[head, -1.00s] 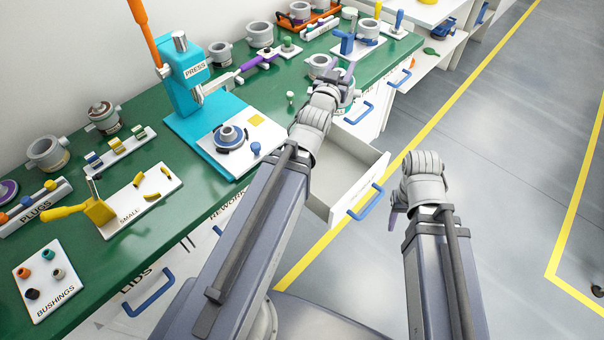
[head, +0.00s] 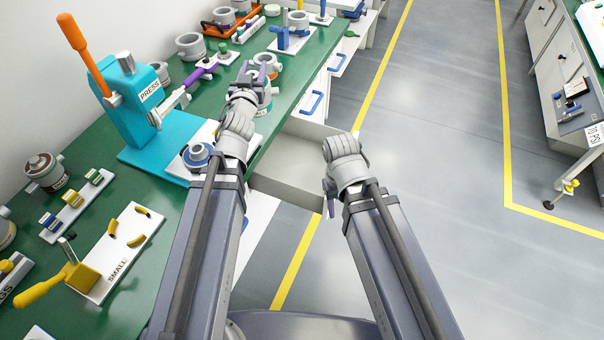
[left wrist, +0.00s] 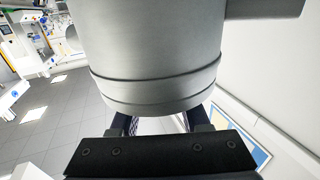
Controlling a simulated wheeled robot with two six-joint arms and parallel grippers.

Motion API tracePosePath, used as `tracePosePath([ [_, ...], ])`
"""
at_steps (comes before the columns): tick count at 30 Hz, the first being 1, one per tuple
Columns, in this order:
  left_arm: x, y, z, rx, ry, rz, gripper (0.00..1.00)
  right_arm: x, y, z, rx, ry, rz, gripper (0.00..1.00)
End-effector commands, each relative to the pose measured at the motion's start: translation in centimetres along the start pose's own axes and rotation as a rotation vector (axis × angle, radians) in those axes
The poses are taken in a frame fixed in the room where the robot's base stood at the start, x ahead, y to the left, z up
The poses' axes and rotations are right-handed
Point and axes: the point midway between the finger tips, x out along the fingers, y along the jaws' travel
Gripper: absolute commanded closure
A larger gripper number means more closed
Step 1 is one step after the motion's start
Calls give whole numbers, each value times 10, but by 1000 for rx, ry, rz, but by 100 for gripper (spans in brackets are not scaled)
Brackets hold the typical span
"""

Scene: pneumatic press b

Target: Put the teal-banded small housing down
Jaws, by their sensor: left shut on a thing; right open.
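My left gripper (head: 256,74) is shut on a grey housing, which fills the upper part of the left wrist view (left wrist: 160,50). It is a plain grey cylinder with a ridge near one end and a stub at the side. No teal band shows on it in that view. In the head view the held housing is mostly hidden behind my left wrist and fingers, over the right edge of the green bench (head: 300,75). My right gripper (head: 330,205) is open, empty and pointing down, beside the open drawer.
An open white drawer (head: 290,172) juts out below the bench edge. Another grey housing (head: 268,62) stands just beyond my left gripper. The turquoise press (head: 135,105) and its plate with a blue ring part (head: 197,155) are to the left.

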Motion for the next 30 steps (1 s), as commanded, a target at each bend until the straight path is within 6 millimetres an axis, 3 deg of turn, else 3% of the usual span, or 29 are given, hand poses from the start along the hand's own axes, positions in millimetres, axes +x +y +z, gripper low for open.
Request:
tracePosePath([
  [1,8,10,20,3,5,21,100,21,-2,-1,0,0,0,50],
  [6,34,59,69,-1,20,135,100,73,-7,-4,0,0,0,50],
  [15,61,161,149,-9,14,387,100,151,-14,-9,-1,0,0,50],
  [22,67,209,186,-7,-7,504,100,182,-18,-11,-1,0,0,50],
  [30,67,224,194,-6,-17,539,100,189,-18,-11,-1,0,0,50],
])
